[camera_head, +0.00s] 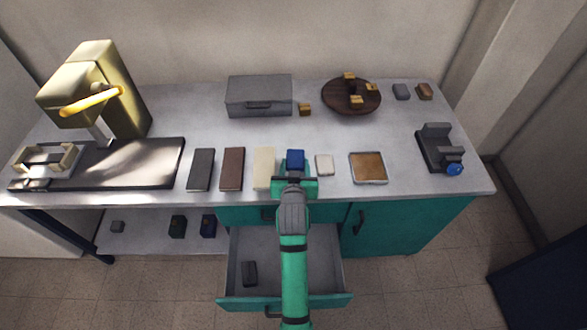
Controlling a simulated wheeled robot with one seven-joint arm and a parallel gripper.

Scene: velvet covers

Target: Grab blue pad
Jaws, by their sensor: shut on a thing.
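The blue pad (295,158) is on the white workbench top, near the front edge at the middle. It stands between a cream block on its left and a small white pad on its right. My green gripper (295,178) reaches it from the front and is shut on it. The fingers and the pad's near part are mostly hidden by the gripper body. I cannot tell whether the pad is touching the bench or slightly raised.
Grey, brown and cream slabs (264,168) stand left of the gripper. The white pad (324,165) and a framed tan tile (368,167) lie right. A grey case (258,95) and round wooden board (351,97) are behind. An open drawer (230,290) lies under my arm.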

